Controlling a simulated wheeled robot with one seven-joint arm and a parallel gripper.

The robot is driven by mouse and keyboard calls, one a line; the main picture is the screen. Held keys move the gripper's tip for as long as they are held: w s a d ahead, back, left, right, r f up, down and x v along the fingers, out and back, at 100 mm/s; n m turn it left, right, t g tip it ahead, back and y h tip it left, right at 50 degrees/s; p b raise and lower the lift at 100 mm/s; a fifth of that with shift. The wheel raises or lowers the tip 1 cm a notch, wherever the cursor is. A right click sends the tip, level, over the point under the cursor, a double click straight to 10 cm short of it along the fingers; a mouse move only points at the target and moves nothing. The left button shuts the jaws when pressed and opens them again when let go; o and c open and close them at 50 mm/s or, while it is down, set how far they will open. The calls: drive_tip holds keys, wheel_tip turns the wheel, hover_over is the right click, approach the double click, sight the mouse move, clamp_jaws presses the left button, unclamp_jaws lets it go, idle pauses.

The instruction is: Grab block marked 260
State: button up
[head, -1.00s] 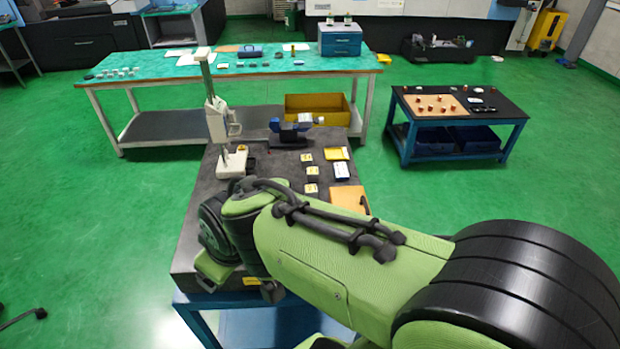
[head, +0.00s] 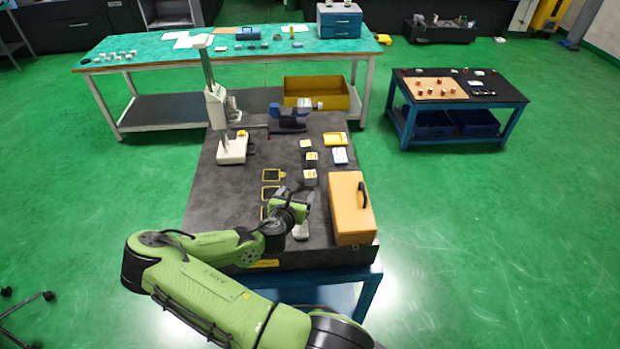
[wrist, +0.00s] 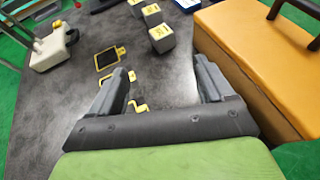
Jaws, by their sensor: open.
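Several small grey blocks with yellow labelled tops stand in a column on the dark slab; the markings are too small to read, so I cannot tell which is 260. In the head view they are a near block (head: 310,178), a middle block (head: 311,158) and a far block (head: 305,144). In the wrist view the near block (wrist: 161,38) is just beyond my gripper (wrist: 164,72), with the others (wrist: 151,14) behind it. My gripper is open and empty, its fingers pointing towards the blocks. In the head view my wrist (head: 290,210) is low over the slab's front.
An orange case (head: 350,208) with a black handle stands close right of my gripper. Yellow-framed flat pieces (head: 272,175) lie left of the blocks. A white stand (head: 232,148), a blue vise-like device (head: 290,117) and a yellow tray (head: 335,139) are farther back.

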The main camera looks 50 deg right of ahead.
sight(309, 175)
drive_tip(key=p+x, duration=0.1)
drive_tip(key=x, duration=1.5)
drive_tip(key=shift+a+r, duration=0.1)
drive_tip(key=shift+c, duration=0.5)
drive_tip(key=c, duration=1.1)
wheel_tip(309, 175, up, 10)
drive_tip(key=shift+r+p, duration=0.1)
drive_tip(key=shift+p, duration=0.4)
